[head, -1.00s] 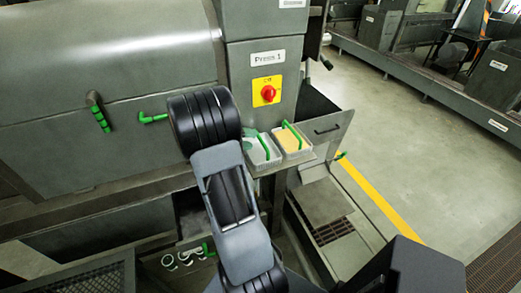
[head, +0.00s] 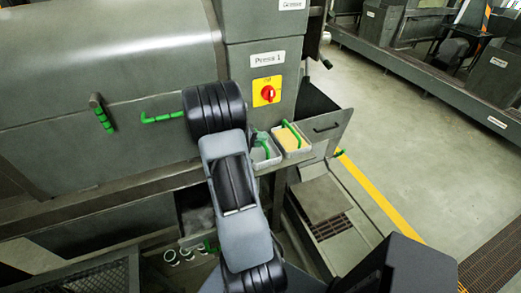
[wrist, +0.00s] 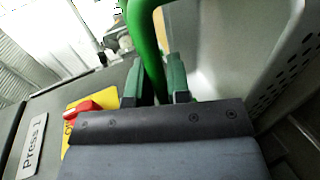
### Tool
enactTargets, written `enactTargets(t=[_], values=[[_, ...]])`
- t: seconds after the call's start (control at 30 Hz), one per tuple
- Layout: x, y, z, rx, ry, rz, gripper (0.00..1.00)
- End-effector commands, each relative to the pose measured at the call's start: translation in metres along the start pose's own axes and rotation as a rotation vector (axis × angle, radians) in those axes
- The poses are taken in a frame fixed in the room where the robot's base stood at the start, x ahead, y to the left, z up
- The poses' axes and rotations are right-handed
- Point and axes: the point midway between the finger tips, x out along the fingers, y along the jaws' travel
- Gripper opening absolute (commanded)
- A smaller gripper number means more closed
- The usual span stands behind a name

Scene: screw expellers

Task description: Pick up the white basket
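Two small light baskets with green handles sit side by side on the ledge below the Press 1 panel in the head view. The left one, the white basket (head: 274,158), is partly hidden by my arm. In the wrist view its pale wall (wrist: 240,45) is at the right. My gripper (wrist: 156,85) has its two green fingers on either side of the green handle (wrist: 147,30), apparently touching it. The gripper is mostly hidden in the head view. The basket appears to rest on the ledge, though its underside is hidden.
The second basket (head: 306,151), with yellow contents, stands close on the right. The red switch on its yellow plate (head: 267,91) is just above. Green-handled levers (head: 163,117) stick out at the left. Floor is clear farther right.

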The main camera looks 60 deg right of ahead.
Motion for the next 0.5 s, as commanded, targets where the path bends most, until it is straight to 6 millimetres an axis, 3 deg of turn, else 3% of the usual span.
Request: enactTargets(t=[0.17,0.5], values=[[-0.0001,0.0000,0.0000,0.000,0.000,0.000,0.00],[-0.0002,0.0002,-0.0001,0.001,0.000,0.000,0.00]])
